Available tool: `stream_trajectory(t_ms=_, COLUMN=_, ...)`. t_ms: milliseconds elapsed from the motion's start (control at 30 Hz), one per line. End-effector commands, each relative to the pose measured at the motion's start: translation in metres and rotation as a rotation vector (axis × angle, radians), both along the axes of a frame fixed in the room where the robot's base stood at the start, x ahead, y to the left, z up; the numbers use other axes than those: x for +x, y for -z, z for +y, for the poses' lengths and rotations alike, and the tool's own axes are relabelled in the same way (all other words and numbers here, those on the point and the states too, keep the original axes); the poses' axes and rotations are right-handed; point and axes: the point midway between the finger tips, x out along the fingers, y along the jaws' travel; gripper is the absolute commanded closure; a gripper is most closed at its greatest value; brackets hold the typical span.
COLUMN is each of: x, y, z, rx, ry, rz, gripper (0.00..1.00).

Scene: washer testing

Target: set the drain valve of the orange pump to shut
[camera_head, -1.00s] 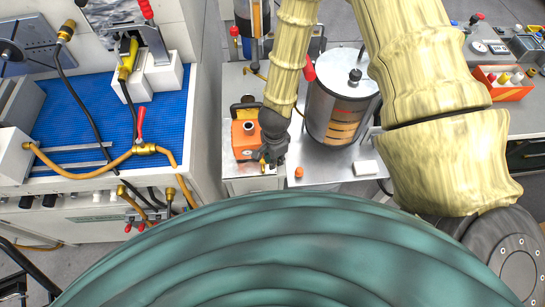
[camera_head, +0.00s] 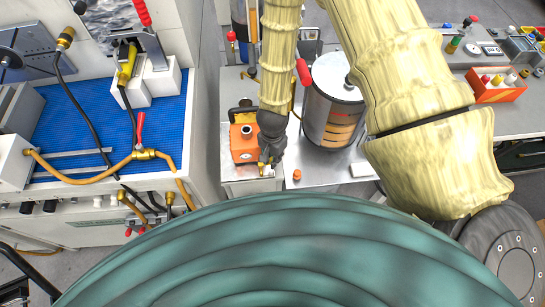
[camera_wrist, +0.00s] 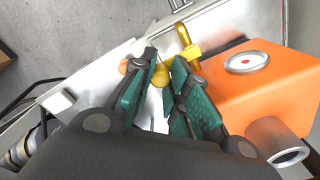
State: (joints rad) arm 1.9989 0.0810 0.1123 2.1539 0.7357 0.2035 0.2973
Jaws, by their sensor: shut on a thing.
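The orange pump (camera_head: 243,152) stands on a light metal surface left of the steel canister in the head view. In the wrist view the pump (camera_wrist: 265,85) fills the right side, with a round white gauge and a grey metal port. My gripper (camera_wrist: 163,60) is at the pump's near right corner, its green-padded fingers closed around a yellow brass part of the drain valve (camera_wrist: 162,76). A yellow lever-like piece (camera_wrist: 187,40) shows just beyond the fingertips. The fingers hide part of the valve, and I cannot tell its setting. In the head view my gripper (camera_head: 267,167) covers most of it.
A steel canister (camera_head: 331,110) with a red-handled fitting stands right of the pump. A small orange cap (camera_head: 297,175) and a white block (camera_head: 362,169) lie near the surface's front edge. The washer bench with a blue mat (camera_head: 80,122) and hoses is at left.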

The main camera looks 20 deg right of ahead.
Motion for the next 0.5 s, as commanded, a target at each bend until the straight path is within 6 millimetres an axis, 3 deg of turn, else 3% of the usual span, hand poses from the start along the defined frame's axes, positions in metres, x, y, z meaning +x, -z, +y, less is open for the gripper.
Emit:
stream_trajectory(t_ms=200, x=0.0008, y=-0.0001, z=0.0004, rx=0.000, ry=0.000, rz=-0.001, gripper=1.00)
stream_trajectory(t_ms=233, x=0.0008, y=-0.0001, z=0.0004, rx=0.000, ry=0.000, rz=-0.001, gripper=0.78)
stream_trajectory(t_ms=333, x=0.0007, y=-0.0001, z=0.0004, rx=0.000, ry=0.000, rz=-0.001, gripper=0.60)
stream_trajectory(t_ms=500, x=0.0007, y=-0.0001, z=0.0005, rx=0.000, ry=0.000, rz=-0.001, gripper=0.59)
